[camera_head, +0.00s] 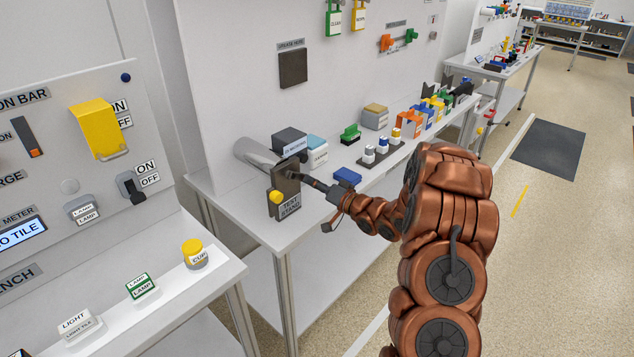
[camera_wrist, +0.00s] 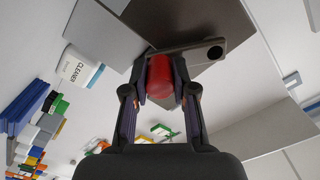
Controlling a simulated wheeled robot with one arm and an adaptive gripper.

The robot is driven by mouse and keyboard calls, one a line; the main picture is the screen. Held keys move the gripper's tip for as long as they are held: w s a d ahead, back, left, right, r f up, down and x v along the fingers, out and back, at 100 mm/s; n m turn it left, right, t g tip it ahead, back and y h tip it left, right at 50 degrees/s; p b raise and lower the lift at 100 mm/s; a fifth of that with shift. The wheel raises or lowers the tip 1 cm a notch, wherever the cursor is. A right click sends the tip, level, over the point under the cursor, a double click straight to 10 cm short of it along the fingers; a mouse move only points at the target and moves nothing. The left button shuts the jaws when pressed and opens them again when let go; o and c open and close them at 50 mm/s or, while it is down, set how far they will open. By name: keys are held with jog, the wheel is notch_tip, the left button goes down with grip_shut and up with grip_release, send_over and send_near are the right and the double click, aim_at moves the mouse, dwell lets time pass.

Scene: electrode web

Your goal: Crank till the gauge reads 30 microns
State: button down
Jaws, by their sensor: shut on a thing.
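A red crank handle (camera_wrist: 160,76) sits between the fingers of my gripper (camera_wrist: 161,92) in the wrist view. The gripper is shut on it. The handle joins a dark crank arm (camera_wrist: 196,47) with a round hole or pivot at its right end. In the head view my gripper (camera_head: 325,188) reaches the dark plate of the test stand (camera_head: 285,186) from the right; the red handle is hidden there. A grey cylinder (camera_head: 256,154) lies behind the plate, and a yellow knob (camera_head: 275,197) shows on its front. No gauge in microns can be made out.
A white cleaner box (camera_head: 316,150), a blue block (camera_head: 347,176) and a rack with small bottles (camera_head: 382,151) stand close to my gripper on the bench. A panel with a yellow switch cover (camera_head: 95,128) and a meter reading "NO TILE" (camera_head: 22,234) is at left.

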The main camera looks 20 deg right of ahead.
jog(key=c, duration=0.9)
grip_release()
jog(key=shift+v, duration=5.95)
jog(key=shift+f, duration=0.1)
